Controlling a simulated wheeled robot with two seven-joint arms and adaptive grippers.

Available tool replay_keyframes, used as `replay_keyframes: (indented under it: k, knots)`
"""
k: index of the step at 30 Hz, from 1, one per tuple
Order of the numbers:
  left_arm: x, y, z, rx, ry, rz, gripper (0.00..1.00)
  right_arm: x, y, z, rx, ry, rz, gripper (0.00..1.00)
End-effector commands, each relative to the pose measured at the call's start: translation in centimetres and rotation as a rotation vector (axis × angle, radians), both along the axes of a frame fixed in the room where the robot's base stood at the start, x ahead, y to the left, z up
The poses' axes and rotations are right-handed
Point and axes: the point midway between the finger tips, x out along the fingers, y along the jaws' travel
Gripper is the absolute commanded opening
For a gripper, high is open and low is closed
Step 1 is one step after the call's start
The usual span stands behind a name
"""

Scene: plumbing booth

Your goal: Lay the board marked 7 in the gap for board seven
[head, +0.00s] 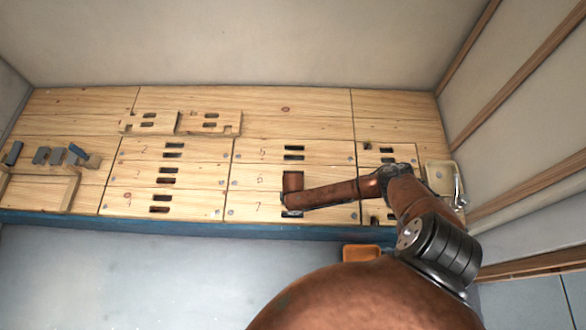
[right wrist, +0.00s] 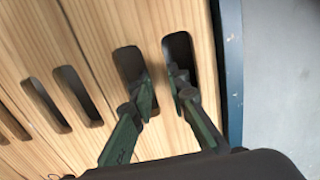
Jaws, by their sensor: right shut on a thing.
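The board marked 7 (head: 257,208) lies in the front row of the middle column, below the board marked 6 (head: 258,181), with a screw near its left end. It looks about level with the boards around it; I cannot tell whether it is fully down. My right gripper (head: 291,211) is over its middle and partly covers its slots. In the right wrist view, the fingers (right wrist: 160,82) reach into the two slots and are shut on the strip between them, part of board 7 (right wrist: 150,22). My left gripper is not in view.
Boards marked 2, 3 and 4 (head: 120,203) lie to the left, and board 5 (head: 325,147) lies behind. Two loose slotted boards (head: 150,123) rest at the back left. Grey blocks (head: 42,155) stand at the far left. A blue front edge (head: 150,225) borders the deck. A tray (head: 440,172) is at the right.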

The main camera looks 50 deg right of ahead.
Motion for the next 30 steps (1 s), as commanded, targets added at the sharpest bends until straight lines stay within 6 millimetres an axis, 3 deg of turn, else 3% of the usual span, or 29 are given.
replay_keyframes:
  k: [2,3,11,22,30]
  knots:
    - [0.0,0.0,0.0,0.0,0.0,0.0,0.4,0.1,0.0,-0.1,0.001,-0.002,0.0,0.0]
    - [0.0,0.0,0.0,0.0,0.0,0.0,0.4,0.2,0.0,0.0,0.001,-0.003,0.0,0.17]
    - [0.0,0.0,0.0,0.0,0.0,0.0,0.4,0.1,0.0,-0.1,0.0,-0.001,0.0,0.35]
    - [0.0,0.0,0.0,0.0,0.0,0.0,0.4,0.0,0.0,0.4,0.001,0.001,0.0,0.36]
    - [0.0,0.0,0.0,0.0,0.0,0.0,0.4,0.1,0.0,5.2,0.0,-0.003,0.003,0.36]
